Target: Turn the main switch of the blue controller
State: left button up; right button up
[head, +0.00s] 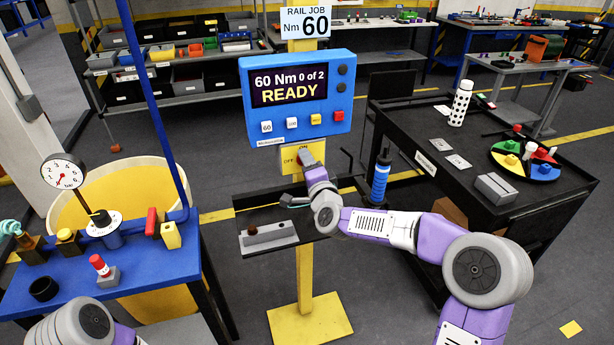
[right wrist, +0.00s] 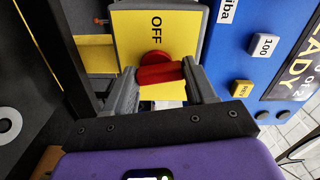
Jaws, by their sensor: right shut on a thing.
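The blue controller (head: 245,95) stands on a yellow post; its lit display reads "60 Nm 0 of 2 READY". Below it is a yellow switch plate (head: 289,160) with OFF at its left and ON at its top. The plate also shows in the right wrist view (right wrist: 190,22), with OFF readable. The red main switch (right wrist: 158,72) sits between the fingers of my right gripper (right wrist: 160,84), which is shut on it. In the head view my right gripper (head: 308,163) covers much of the switch. The switch's exact angle is hard to tell. My left gripper is out of view.
A black cart (head: 400,112) is at the right, with a white bottle (head: 460,103). A blue bench (head: 140,290) with a gauge (head: 63,172) is at the left.

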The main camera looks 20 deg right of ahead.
jog(key=shift+m+b, duration=1.1)
jog(key=shift+b, duration=0.05)
jog(key=o, duration=1)
jog(key=shift+o, duration=0.2)
jog(key=s, duration=0.7)
jog(key=shift+s+d, duration=0.15)
jog(key=shift+s, duration=0.15)
